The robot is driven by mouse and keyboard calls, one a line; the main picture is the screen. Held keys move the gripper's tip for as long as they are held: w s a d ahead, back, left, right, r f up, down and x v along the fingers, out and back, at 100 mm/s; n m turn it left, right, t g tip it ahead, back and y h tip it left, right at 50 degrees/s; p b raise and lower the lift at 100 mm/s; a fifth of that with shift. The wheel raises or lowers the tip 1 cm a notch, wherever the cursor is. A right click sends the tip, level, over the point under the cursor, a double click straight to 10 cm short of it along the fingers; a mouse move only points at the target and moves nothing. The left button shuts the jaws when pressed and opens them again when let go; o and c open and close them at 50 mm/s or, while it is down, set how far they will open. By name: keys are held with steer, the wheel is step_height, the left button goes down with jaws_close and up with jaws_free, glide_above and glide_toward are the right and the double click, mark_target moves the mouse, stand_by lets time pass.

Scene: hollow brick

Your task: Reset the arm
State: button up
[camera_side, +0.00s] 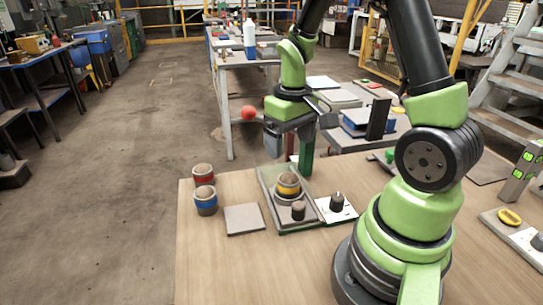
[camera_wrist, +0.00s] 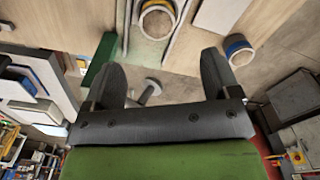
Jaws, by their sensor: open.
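My gripper (camera_side: 289,138) hangs above the far edge of the wooden table, its jaws apart. In the wrist view my gripper (camera_wrist: 162,74) shows two separated dark fingers with nothing held between them. A hollow cylinder with a yellow band (camera_side: 288,187) stands on a grey-green tray (camera_side: 266,183), below and apart from my gripper. It also shows at the top of the wrist view (camera_wrist: 157,20). A red-banded cylinder (camera_side: 203,175) and a blue-banded cylinder (camera_side: 206,201) stand at the table's left. The blue band also shows in the wrist view (camera_wrist: 238,49).
A green post (camera_side: 306,155) rises beside the tray, close to my gripper in the side view. A flat grey plate (camera_side: 244,219) lies left of the tray. A dark knob (camera_side: 337,202) stands on a white plate. The table's front left (camera_side: 230,270) is clear.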

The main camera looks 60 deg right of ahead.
steer(key=s+a+r+t+y, duration=0.1)
steer(key=s+a+r+t, duration=0.2)
steer(key=a+r, duration=0.3)
steer(key=s+a+r+t+y, duration=0.1)
steer(key=s+a+r+t, duration=0.3)
steer(key=r, duration=0.6)
steer(key=s+a, duration=0.2)
steer(key=shift+s+a, duration=0.25)
steer(key=shift+a, duration=0.1)
steer(key=shift+r, duration=0.1)
